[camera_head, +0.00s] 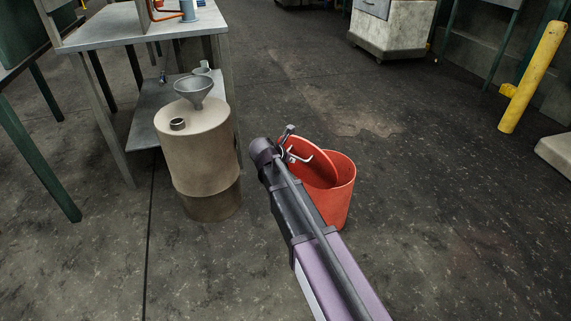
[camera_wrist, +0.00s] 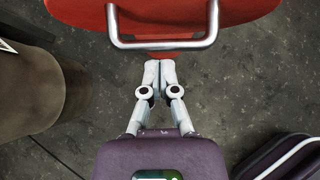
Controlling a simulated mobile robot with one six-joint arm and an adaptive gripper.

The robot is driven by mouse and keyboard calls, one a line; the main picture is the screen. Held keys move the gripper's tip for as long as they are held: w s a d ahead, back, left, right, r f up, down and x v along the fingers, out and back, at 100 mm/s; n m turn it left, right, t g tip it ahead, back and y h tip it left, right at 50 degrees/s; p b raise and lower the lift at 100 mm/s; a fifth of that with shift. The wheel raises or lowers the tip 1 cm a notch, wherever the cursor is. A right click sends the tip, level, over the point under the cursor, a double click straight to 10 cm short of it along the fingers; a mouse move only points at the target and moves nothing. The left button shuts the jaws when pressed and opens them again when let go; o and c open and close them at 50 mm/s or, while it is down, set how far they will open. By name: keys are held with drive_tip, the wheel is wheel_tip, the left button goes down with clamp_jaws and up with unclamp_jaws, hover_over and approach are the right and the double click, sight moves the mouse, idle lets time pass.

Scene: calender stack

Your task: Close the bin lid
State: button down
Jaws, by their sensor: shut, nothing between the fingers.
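The red bin (camera_head: 338,205) stands on the floor right of my arm in the head view. Its red lid (camera_head: 316,156) is tilted, with a gap showing between it and the bin's rim at the right. The lid also fills the top of the wrist view (camera_wrist: 240,10), with its silver bar handle (camera_wrist: 165,44) across it. My gripper (camera_wrist: 160,66) is shut and empty, its fingertips together just below the handle in that view. I cannot tell whether they touch the handle or lid. My arm hides part of the bin in the head view.
A tan drum (camera_head: 195,145) with a funnel (camera_head: 194,90) on top stands left of my arm. A metal workbench (camera_head: 135,30) is behind it. A yellow post (camera_head: 532,78) and a grey cabinet (camera_head: 392,35) stand farther away. The floor right of the bin is clear.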

drive_tip(key=shift+w+d, duration=0.1)
drive_tip(key=shift+w, duration=0.05)
drive_tip(key=shift+w+r, duration=0.1)
idle(0.4)
